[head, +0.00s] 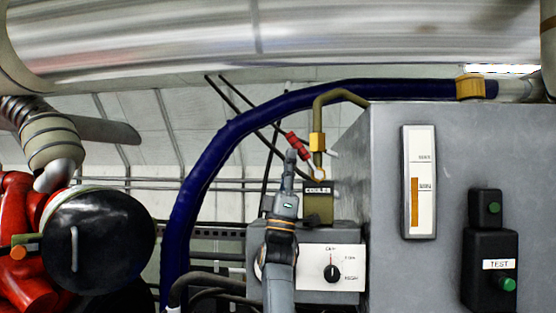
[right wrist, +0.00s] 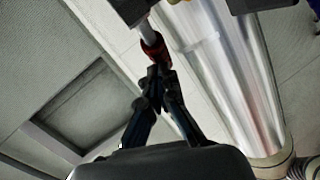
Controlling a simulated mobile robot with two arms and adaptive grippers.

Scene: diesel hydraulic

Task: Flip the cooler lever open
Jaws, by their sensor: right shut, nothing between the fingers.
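The cooler lever has a red handle (head: 297,145) and slants up to the left, beside a yellow-collared pipe. The label reading "COOLES" (head: 318,190) is on the olive box below it. My right gripper (head: 290,158) comes up from below, its fingertips shut and empty, close below the red handle. In the right wrist view the shut fingertips (right wrist: 160,73) are just under the red handle (right wrist: 153,45), which sits on a light metal rod. I cannot tell whether they touch it. My left gripper is not in view.
A white panel with a black knob (head: 333,274) is below the label. The grey cabinet (head: 385,200) carries a gauge (head: 419,182) and a black TEST box (head: 490,265). A thick blue hose (head: 235,130) arches over the lever. Red machinery (head: 20,270) is at far left.

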